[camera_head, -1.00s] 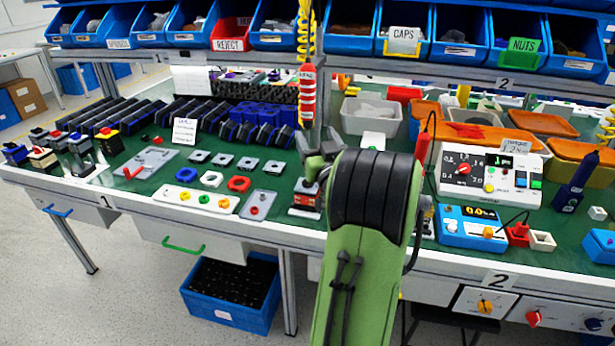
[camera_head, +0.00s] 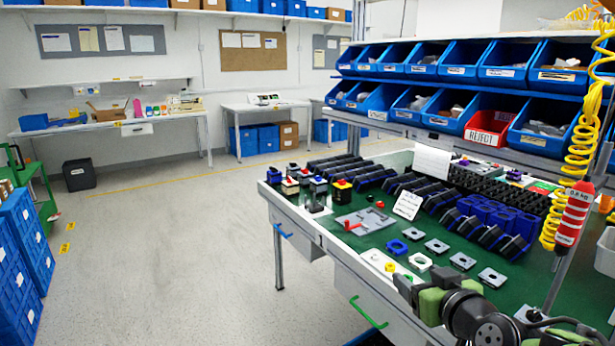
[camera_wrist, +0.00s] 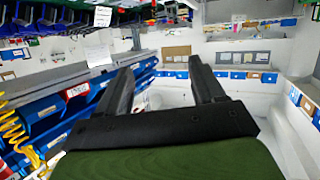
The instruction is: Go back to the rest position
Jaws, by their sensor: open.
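My gripper (camera_wrist: 160,88) shows in the wrist view with its two dark fingers spread apart and nothing between them. In the head view my gripper (camera_head: 408,288) is low at the right, in front of the green-topped workbench (camera_head: 338,250); whether it touches anything there is hard to tell. A grey plate with a red part (camera_head: 364,221), a white tray with coloured rings (camera_head: 388,265) and several small grey square plates (camera_head: 462,261) lie on the bench. Small assembled switches (camera_head: 316,192) stand at its left end.
Blue bins (camera_head: 413,100) and a red reject bin (camera_head: 490,127) hang above the bench. A yellow coiled hose with a red tool (camera_head: 573,215) hangs at the right. Blue crates (camera_head: 22,255) stand at the left. The floor (camera_head: 190,250) between is clear.

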